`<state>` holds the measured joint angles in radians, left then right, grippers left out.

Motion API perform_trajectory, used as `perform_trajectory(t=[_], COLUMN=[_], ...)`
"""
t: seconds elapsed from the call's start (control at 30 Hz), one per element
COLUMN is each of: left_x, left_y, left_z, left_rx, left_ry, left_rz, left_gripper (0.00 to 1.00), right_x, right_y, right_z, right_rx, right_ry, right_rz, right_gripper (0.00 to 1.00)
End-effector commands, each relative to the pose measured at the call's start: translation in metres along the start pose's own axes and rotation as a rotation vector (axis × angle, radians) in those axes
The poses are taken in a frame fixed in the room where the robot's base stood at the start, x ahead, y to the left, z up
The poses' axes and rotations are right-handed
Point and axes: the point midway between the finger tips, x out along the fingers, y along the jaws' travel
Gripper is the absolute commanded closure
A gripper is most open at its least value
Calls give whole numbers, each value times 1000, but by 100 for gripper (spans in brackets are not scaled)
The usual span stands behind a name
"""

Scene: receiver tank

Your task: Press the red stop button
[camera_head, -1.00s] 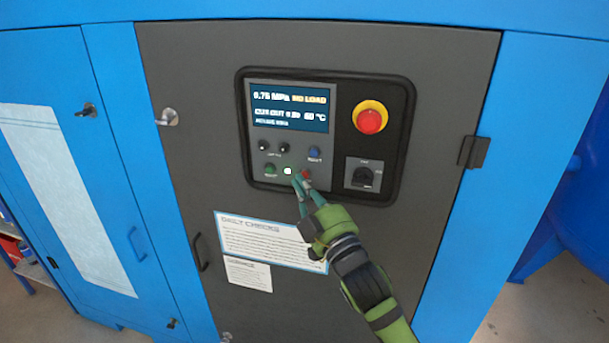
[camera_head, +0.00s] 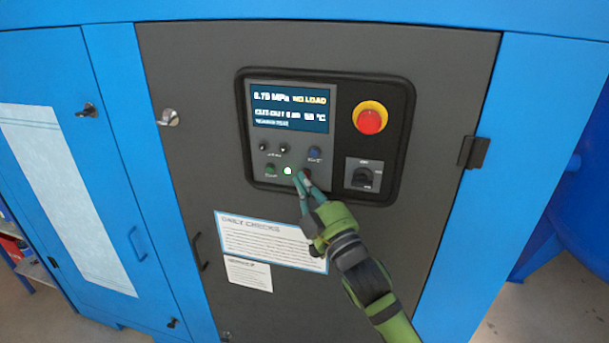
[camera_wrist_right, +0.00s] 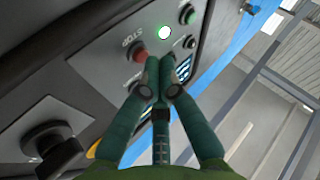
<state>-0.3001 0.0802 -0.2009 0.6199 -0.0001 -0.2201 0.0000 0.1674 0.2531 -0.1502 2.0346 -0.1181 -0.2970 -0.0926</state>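The small red stop button (camera_wrist_right: 137,52), labelled STOP, is on the control panel in the right wrist view. In the head view it is mostly hidden behind my right gripper's fingers. My right gripper (camera_head: 301,176) is at the lower edge of the panel. My left gripper is not in view.
A large red emergency button on a yellow ring (camera_head: 370,118) is at the panel's upper right. A black rotary switch (camera_head: 364,176) is below it. A lit white indicator (camera_head: 288,170), a green button (camera_head: 270,169) and a blue button (camera_head: 314,153) are near the fingertips. The display (camera_head: 291,107) reads NO LOAD.

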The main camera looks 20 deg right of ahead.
Motion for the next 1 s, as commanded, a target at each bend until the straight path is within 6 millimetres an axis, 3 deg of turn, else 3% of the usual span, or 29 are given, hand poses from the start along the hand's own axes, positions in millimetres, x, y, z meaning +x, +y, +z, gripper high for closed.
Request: perform_trajectory(t=[1.0], left_x=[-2], left_y=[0], left_z=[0], left_rx=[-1], left_ry=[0], left_rz=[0], left_gripper=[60], right_x=[4], right_y=[4], right_z=[3], right_rx=[0], right_ry=[0], right_rz=[0], right_gripper=[100])
